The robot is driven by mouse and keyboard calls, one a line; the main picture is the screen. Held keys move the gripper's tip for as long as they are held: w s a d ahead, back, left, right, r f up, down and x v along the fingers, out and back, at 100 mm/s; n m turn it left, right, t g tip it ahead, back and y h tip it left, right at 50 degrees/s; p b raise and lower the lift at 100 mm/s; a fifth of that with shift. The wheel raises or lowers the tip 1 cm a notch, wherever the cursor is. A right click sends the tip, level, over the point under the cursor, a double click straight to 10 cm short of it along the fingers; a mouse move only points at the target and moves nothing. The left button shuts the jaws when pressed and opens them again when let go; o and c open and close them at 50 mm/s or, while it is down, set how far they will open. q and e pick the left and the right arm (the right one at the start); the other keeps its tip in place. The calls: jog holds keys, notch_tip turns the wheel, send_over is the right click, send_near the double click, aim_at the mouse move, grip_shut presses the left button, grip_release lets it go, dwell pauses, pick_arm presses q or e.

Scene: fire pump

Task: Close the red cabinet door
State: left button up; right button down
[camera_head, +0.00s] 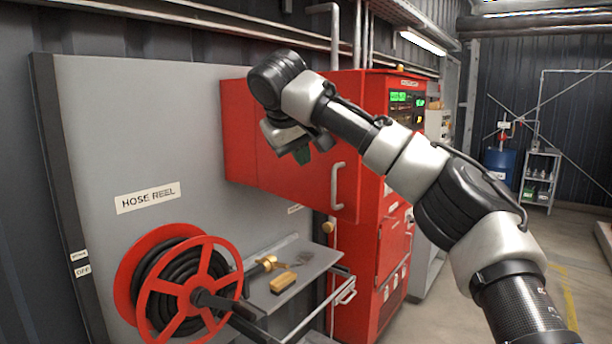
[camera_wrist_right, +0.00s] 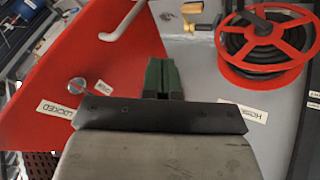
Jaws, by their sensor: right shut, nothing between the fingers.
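The red cabinet door (camera_head: 270,165) is in the middle of the head view, with a pale vertical bar handle (camera_head: 337,185) near its right edge. It seems to stand out at an angle from the grey wall panel; how far it is open I cannot tell. In the wrist view a red surface (camera_wrist_right: 60,60) fills the left, with a handle (camera_wrist_right: 122,22) and a round knob (camera_wrist_right: 77,88). My right gripper (camera_head: 302,154) is shut and empty, its dark green fingertips (camera_wrist_right: 163,78) in front of the door, left of the handle. Contact is unclear. My left gripper is out of view.
A red hose reel (camera_head: 185,285) hangs at lower left on the grey panel (camera_head: 120,130). A red control cabinet (camera_head: 375,240) stands behind the handle. Open floor lies at right.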

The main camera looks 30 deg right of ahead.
jog(key=w+d+f+p, duration=0.3)
jog(key=d+f+p, duration=0.3)
jog(key=d+f, duration=0.1)
jog(key=shift+w+d+f, duration=0.2)
jog(key=shift+d+f, duration=0.05)
jog(key=shift+d, duration=0.45)
